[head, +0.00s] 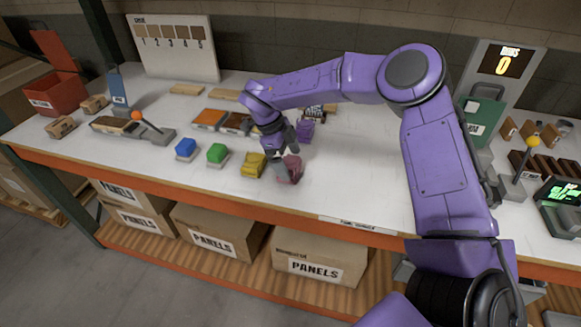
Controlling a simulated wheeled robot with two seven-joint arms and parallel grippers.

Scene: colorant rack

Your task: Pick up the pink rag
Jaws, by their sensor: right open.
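The pink rag (289,170) lies crumpled on the white tabletop near the front edge, just right of a yellow rag (253,165). My right gripper (283,152) is open and points down over the pink rag. Its fingers overlap the rag's upper left part in this view, and I cannot tell whether they touch it. My left gripper is not in view.
A purple item (305,131) sits behind my gripper. A lever with an orange knob (137,116) is further left. The tabletop (350,185) right of the rag is clear.

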